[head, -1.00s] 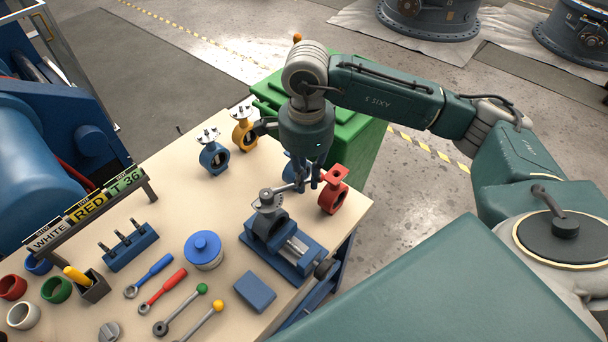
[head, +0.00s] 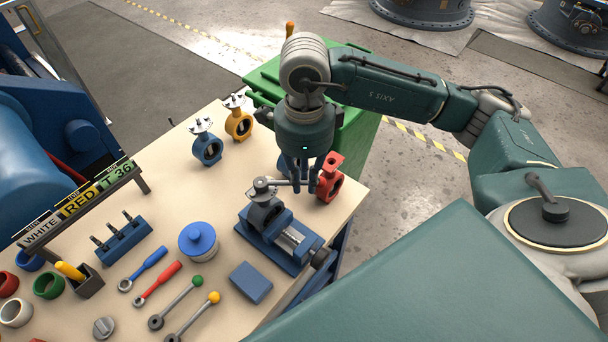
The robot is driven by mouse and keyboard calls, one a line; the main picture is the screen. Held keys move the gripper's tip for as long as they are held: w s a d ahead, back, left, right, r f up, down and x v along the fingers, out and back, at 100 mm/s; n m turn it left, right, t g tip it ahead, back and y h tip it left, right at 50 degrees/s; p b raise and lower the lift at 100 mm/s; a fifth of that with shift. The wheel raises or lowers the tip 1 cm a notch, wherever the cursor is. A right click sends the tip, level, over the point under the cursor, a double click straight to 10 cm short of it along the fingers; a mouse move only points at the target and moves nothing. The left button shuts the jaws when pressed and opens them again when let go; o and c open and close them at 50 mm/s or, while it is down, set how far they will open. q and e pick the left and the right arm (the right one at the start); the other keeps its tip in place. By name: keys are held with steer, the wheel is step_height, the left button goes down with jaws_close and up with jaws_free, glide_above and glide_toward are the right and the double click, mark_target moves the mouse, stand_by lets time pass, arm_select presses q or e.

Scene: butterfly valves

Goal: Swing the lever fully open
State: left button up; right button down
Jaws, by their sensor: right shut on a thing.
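A grey butterfly valve (head: 264,212) stands upright in a blue vise (head: 283,246) on the workbench. Its grey lever (head: 281,183) sits on top and points to the right in the head view. My right gripper (head: 304,186) reaches down from above and is shut on the outer end of the lever. The fingers partly hide that end. My left gripper is not in view.
Blue (head: 207,149) and yellow (head: 238,124) valves stand further back. Wrenches and a blue block (head: 251,282) lie in front on the bench (head: 330,216).

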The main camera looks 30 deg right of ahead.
steer(key=s+a+m+b, duration=0.1)
steer(key=s+a+m, duration=0.3)
steer(key=a+m, duration=0.3)
steer(key=shift+s+a+m, duration=0.15)
steer(key=shift+a+m, duration=0.2)
steer(key=shift+m, duration=1.95)
steer(key=c, duration=1.6)
jaws_free()
steer(key=shift+r, duration=0.1)
step_height(320, 180, up, 7)
steer(key=p, duration=0.4)
